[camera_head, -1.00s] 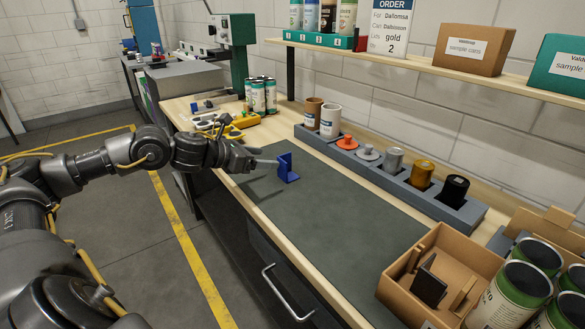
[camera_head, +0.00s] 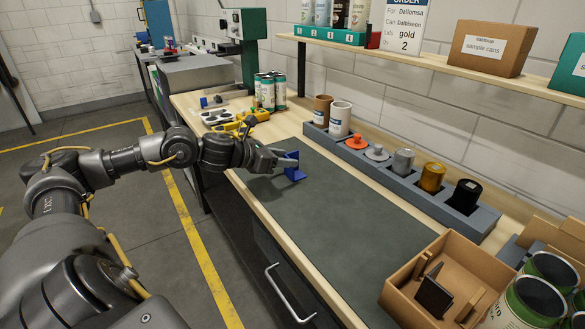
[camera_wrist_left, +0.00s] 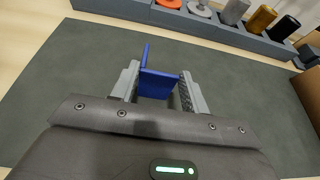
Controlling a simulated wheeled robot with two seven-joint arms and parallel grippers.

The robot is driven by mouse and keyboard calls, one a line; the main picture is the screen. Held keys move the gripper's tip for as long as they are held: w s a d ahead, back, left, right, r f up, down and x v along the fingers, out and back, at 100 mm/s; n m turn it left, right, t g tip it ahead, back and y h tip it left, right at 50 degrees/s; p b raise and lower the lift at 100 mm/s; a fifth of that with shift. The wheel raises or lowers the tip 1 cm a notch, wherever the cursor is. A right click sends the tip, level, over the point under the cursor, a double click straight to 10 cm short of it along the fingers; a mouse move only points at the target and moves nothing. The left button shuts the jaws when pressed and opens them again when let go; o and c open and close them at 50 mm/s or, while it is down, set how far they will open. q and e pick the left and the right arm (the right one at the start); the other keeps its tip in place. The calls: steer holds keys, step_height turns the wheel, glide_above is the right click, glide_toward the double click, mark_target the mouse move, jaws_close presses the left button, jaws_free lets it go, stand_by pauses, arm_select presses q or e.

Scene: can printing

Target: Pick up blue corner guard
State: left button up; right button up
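The blue corner guard (camera_head: 293,168) stands on the dark green mat (camera_head: 345,215), near its far left end. In the left wrist view the blue corner guard (camera_wrist_left: 158,84) lies between the two grey fingers. My left gripper (camera_head: 279,161) is low over the mat, with a finger on each side of the guard. The fingers of the left gripper (camera_wrist_left: 160,90) are apart; whether the pads touch the guard is hard to tell. The gripper hides part of the guard in the head view. My right gripper is not in view.
A grey holder (camera_head: 480,222) with cups and coloured pieces runs along the mat's back edge. A brown box (camera_head: 400,292) stands at the near right. The mat's middle is clear.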

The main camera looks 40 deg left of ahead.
arm_select(q)
steer(key=shift+c, duration=1.1)
steer(key=shift+r, duration=0.1)
